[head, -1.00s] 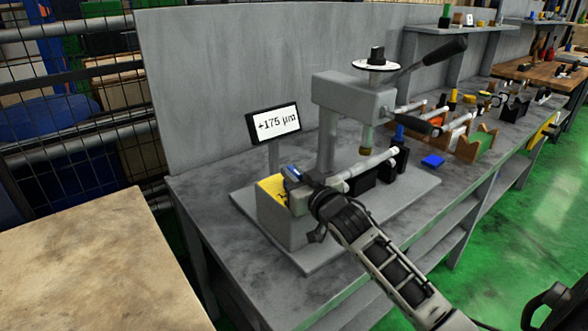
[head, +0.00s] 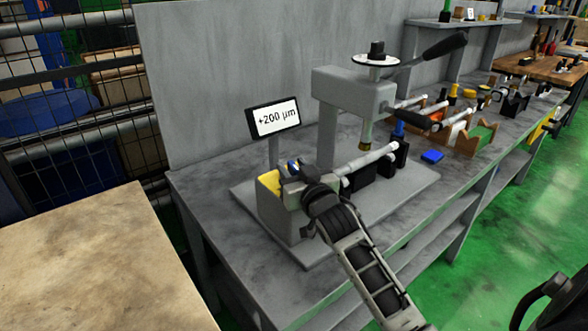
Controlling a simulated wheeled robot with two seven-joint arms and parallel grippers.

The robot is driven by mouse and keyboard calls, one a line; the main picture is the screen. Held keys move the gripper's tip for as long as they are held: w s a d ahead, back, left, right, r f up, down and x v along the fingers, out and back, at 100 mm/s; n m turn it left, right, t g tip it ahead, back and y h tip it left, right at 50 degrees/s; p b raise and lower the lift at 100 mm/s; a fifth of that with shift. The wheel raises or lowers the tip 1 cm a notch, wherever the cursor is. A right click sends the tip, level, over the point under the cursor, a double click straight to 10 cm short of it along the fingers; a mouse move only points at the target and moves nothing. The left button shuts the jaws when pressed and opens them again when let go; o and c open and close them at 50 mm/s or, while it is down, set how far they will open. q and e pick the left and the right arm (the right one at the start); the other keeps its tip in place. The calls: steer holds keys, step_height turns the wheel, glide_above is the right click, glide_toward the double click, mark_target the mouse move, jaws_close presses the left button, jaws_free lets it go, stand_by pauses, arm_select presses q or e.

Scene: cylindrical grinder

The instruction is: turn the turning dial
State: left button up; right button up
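The grinder fixture stands on a grey base plate (head: 405,195) on the bench. At its left end is a grey block (head: 285,218) with a yellow face (head: 268,184). A display (head: 274,118) above it reads +200 µm. My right gripper (head: 291,171) is at the top of this block, beside the yellow face, with a small blue part at its tip. My own wrist hides its fingers, so I cannot tell whether it grips anything there. A white disc with a black knob (head: 376,57) sits on top of the grey press head (head: 355,95), apart from my gripper.
A long black lever (head: 432,52) sticks out right from the press head. A light shaft (head: 368,158) lies along the base plate. A wooden-topped table (head: 95,260) is at the front left.

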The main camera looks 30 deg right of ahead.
steer(key=s+a+b, duration=0.1)
steer(key=s+a, duration=0.2)
steer(key=s, duration=1.2)
steer(key=shift+s, duration=0.35)
steer(key=shift+f, duration=0.1)
steer(key=s+a+f+n+g+y, duration=0.2)
steer(key=s+a+f+g, duration=0.45)
steer(key=s+f, duration=0.2)
steer(key=s+a+f+n+g+y, duration=0.2)
steer(key=s+a+f+g, duration=0.3)
steer(key=s+f+g, duration=0.3)
steer(key=w+a+f+t+y, duration=0.2)
steer(key=w+a+f+t, duration=0.3)
steer(key=w+f+t, duration=0.1)
steer(key=shift+a+f+n+t+y, duration=0.3)
steer(key=shift+a+n+t, duration=0.1)
steer(key=shift+t, duration=0.25)
